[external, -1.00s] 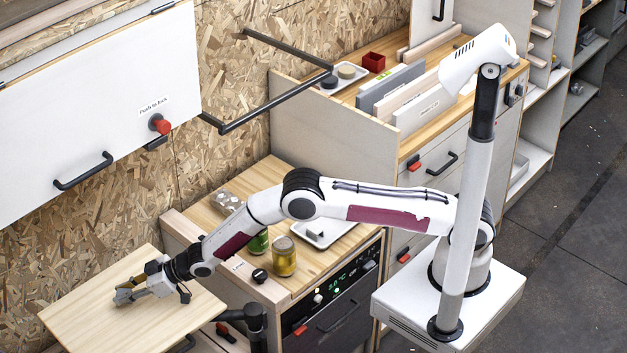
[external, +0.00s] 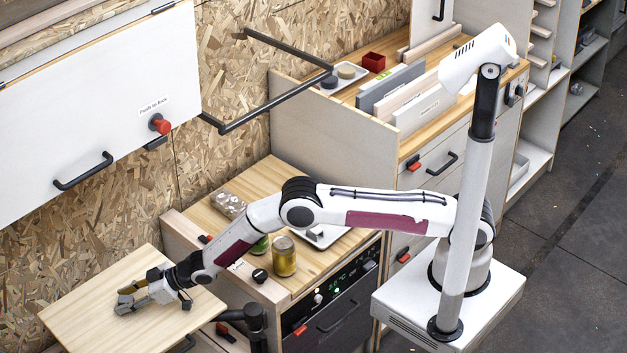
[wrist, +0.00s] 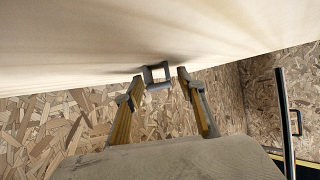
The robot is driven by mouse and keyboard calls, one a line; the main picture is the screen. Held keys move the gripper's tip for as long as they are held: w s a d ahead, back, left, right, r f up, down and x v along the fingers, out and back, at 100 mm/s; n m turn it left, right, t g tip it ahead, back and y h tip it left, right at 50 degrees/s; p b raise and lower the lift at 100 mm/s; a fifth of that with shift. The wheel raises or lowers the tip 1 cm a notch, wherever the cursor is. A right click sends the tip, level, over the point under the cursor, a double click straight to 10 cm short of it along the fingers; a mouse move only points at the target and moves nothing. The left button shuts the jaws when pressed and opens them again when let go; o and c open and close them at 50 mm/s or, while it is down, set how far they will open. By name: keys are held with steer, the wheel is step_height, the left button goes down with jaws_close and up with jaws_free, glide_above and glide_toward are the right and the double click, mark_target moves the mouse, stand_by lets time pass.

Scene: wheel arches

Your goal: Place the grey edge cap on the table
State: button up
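The grey edge cap (wrist: 158,74) shows in the wrist view as a small square, hollow grey piece against the pale wooden table surface (wrist: 70,45). It sits between my gripper's fingertips (wrist: 160,77), with a narrow gap visible on each side. My gripper is open around it. In the external view my gripper (external: 122,299) is low over the light wooden table (external: 75,312) at the lower left, fingers spread. The cap is too small to make out clearly there. I cannot tell exactly how it rests on the table.
A yellow jar (external: 284,257) and a white tray (external: 322,234) stand on the wooden counter (external: 262,178) beside my arm. A white panel with a red knob (external: 160,125) hangs above, and a black rail (external: 275,102) juts from the wall. Bare tabletop surrounds my gripper.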

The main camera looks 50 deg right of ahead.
steer(key=shift+r, duration=0.15)
steer(key=shift+v, duration=6)
